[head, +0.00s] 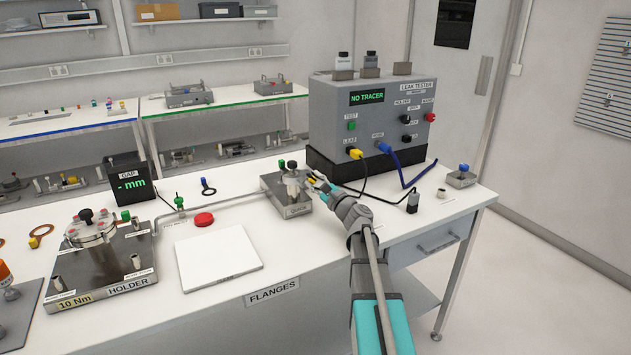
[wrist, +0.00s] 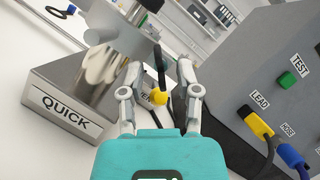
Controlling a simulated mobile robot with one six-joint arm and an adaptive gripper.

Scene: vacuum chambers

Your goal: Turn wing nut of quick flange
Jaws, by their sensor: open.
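The quick flange stands on a grey metal block (head: 290,210) near the middle of the bench. The block, labelled QUICK (wrist: 66,106), fills the left of the wrist view. A shiny metal flange body (wrist: 103,65) rises from it. My gripper (head: 316,181) is at the right side of the flange, fingers pointing to it. In the wrist view my gripper (wrist: 157,75) is open. A thin dark upright piece (wrist: 159,62), perhaps the wing nut, shows between the fingertips with a yellow part (wrist: 158,97) below it. I cannot tell whether the fingers touch it.
The grey leak tester (head: 375,115) stands behind to the right, with a yellow plug (head: 356,153), a blue plug (head: 384,147) and cables on the bench. A white plate (head: 218,257), red button (head: 204,219) and holder block (head: 100,265) lie left.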

